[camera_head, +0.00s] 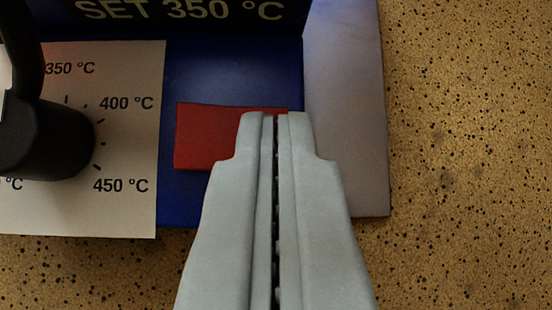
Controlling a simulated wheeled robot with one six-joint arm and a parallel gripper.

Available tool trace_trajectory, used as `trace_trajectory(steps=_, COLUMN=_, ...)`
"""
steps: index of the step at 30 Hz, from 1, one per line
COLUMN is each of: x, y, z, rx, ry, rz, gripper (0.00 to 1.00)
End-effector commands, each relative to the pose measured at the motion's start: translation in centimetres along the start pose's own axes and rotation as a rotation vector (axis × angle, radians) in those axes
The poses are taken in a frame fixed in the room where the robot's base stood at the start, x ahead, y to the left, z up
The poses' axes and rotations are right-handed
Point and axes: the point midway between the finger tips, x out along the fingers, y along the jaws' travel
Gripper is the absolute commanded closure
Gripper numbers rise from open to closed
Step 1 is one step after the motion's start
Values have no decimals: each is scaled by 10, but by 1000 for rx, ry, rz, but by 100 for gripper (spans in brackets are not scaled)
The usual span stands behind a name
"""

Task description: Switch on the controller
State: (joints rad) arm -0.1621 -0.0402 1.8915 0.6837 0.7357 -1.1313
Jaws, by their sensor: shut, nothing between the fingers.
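The controller (235,80) is a blue unit at the top of the view, with a dark panel (200,12) reading "SET 350 °C". A red rectangular switch (198,135) is on its blue face. My gripper (276,115) is shut and empty. Its fingertips overlap the right part of the switch in the view and hide its lower right corner. I cannot tell whether they touch it, or whether the switch is on or off.
A black knob (50,140) stands on a white dial plate (125,150) marked 350, 400 and 450 °C, left of the switch. A pale grey panel (345,120) borders the right side. The speckled tan surface (465,160) is clear at the right.

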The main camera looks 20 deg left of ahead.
Motion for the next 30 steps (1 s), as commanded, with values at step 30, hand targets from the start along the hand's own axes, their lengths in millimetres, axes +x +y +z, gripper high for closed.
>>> trace_trajectory(steps=30, x=-10, y=-14, z=-13, rx=-1, ry=1, rz=1, gripper=100)
